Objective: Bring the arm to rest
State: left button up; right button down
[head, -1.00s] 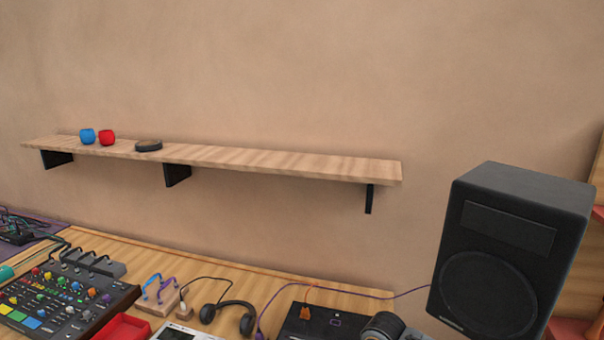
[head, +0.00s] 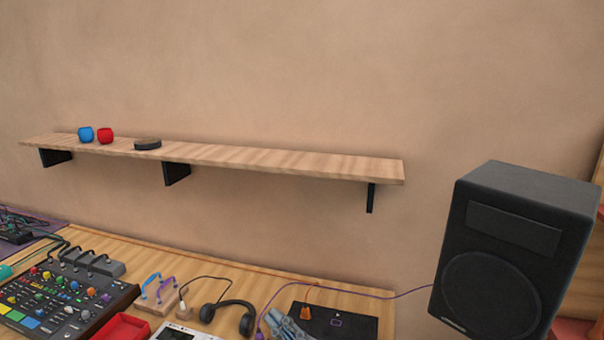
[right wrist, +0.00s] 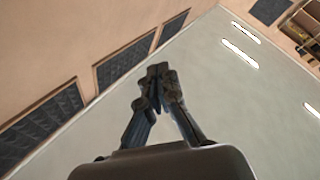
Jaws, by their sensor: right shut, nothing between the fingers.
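My right gripper (head: 284,325) shows at the bottom edge of the head view, in front of the black flat device; only its blue-grey end shows and the rest is cut off. In the right wrist view its two dark fingers (right wrist: 158,74) meet at the tips, with nothing between them. Behind them are the pale ceiling with bright lamps and a wall with dark panels. My left gripper is not in view.
A wooden shelf (head: 290,164) on the wall holds a blue cup (head: 86,134), a red cup (head: 105,136) and a dark disc (head: 148,144). Below are a mixer (head: 62,290), headphones (head: 230,315) and a black device (head: 340,322). A black speaker (head: 510,250) stands right.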

jog(key=w+d+f+m+t+h, duration=0.2)
jog(key=d+f+m+t+h, duration=0.15)
jog(key=d+m+h, duration=0.6)
jog(key=s+d+f+m+g+h, duration=0.5)
jog(key=d+f+m+h, duration=0.15)
jog(key=d+f, duration=0.55)
jog(key=s+d+f+n+g, duration=0.1)
jog(key=s+f+g, duration=0.4)
jog(key=s, duration=0.5)
jog(key=s+d+f+g, duration=0.2)
jog(key=s+f+g, duration=0.3)
jog(key=s, duration=0.4)
jog(key=s+f+g+b, duration=0.1)
jog(key=s+f+b, duration=0.15)
jog(key=f, duration=1.55)
jog(key=s+f+b, duration=0.1)
jog(key=f+b, duration=0.2)
jog(key=f, duration=1.4)
jog(key=s+d+f+g+b, duration=0.1)
jog(key=s+d+f+b, duration=0.1)
jog(key=s+f, duration=1.4)
jog(key=shift+d+f+n+b, duration=0.3)
jog(key=shift+f+b, duration=0.5)
jog(key=shift+b, duration=0.1)
